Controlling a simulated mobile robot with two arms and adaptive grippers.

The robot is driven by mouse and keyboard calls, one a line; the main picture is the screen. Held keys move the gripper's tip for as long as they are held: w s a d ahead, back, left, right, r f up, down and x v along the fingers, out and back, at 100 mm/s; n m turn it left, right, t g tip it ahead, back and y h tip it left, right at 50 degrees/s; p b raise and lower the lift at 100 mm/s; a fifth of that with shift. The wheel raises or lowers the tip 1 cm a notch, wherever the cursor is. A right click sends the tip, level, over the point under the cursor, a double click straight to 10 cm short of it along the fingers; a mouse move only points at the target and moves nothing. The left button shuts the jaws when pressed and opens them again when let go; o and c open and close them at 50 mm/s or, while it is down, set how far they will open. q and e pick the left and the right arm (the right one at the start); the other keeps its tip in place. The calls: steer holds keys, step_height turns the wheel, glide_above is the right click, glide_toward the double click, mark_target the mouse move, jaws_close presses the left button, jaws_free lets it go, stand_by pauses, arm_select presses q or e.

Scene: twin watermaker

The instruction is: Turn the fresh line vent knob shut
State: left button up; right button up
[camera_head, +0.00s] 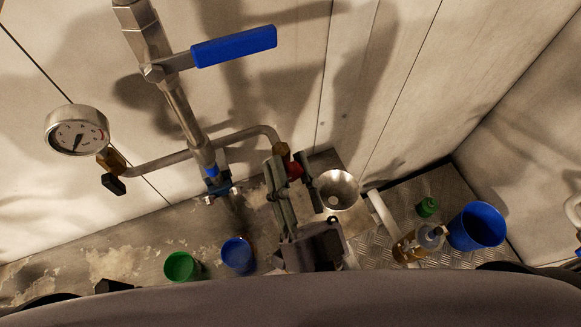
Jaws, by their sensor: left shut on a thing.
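A red knob (294,171) sits below a brass fitting (281,149) at the end of the curved side pipe (232,137). I take it to be the vent knob; no label is readable. My left gripper (289,174) reaches up from the bottom centre, with its two fingers on either side of the red knob. It is shut on the knob, and the fingers hide part of it. The knob's turn position cannot be read. My right gripper is not in view.
A pipe with a blue lever (235,46) and a pressure gauge (77,130) are on the left. A metal funnel (336,189) stands right of my gripper. Green (182,267) and blue (238,255) cups, a bottle (419,242) and a larger blue cup (477,227) stand below.

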arm_select(q)
steer(key=shift+m+h, duration=0.4)
steer(key=shift+m, duration=0.1)
steer(key=o, duration=1.2)
steer(key=shift+v, duration=3.75)
steer(key=shift+c, duration=0.2)
